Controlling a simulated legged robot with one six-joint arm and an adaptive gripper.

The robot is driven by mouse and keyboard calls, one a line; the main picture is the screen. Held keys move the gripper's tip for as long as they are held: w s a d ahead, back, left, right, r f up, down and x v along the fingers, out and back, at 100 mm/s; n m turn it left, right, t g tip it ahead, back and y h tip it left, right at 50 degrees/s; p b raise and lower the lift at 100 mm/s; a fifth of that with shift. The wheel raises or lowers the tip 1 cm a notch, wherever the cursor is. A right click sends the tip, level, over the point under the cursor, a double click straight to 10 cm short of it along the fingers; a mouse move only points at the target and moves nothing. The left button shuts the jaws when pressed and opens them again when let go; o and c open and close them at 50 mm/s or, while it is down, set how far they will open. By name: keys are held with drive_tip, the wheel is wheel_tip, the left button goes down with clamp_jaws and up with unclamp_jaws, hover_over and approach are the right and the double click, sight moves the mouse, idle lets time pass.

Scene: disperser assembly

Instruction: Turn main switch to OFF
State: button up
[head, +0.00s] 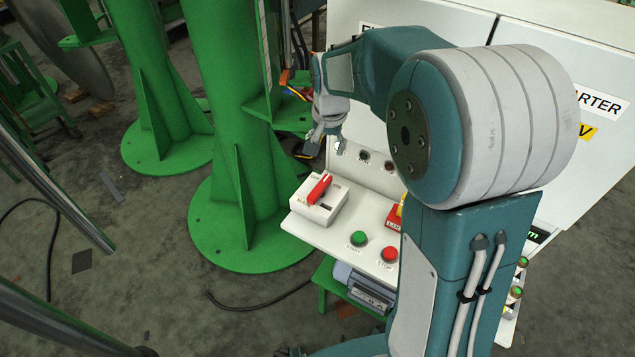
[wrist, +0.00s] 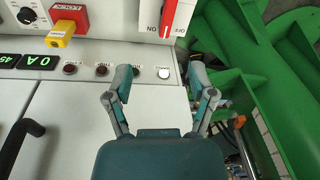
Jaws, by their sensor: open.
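The main switch is a white box (head: 323,206) with a red handle (head: 319,188) on the left end of the white control panel (head: 325,240). The red handle also shows at the top of the wrist view (wrist: 171,18), upside down, between the ON and OFF labels. I cannot tell for sure which position it marks. My gripper (head: 325,143) is open and empty, above and behind the switch in the head view, apart from it. In the wrist view my open fingers (wrist: 161,78) sit below the handle, with a gap.
A green button (head: 357,239) and a red button (head: 389,254) lie right of the switch. A yellow and red lock-like part (wrist: 60,33) stands farther along. Green columns (head: 225,110) rise to the left, close to the panel. The white cabinet (head: 590,60) stands behind.

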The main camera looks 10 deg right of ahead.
sight(320, 186)
drive_tip(key=w+f+m, duration=0.1)
drive_tip(key=w+f, duration=0.1)
drive_tip(key=f, duration=0.5)
drive_tip(key=w+f+g, duration=0.1)
drive_tip(key=w+f, duration=0.1)
drive_tip(key=f, duration=0.6)
drive_tip(key=w+f+m, duration=0.1)
drive_tip(key=w+f, duration=0.2)
drive_tip(key=f, duration=0.5)
drive_tip(key=shift+d+m+g, duration=0.2)
drive_tip(key=shift+m+g, duration=0.1)
drive_tip(key=shift+r, duration=0.1)
clamp_jaws()
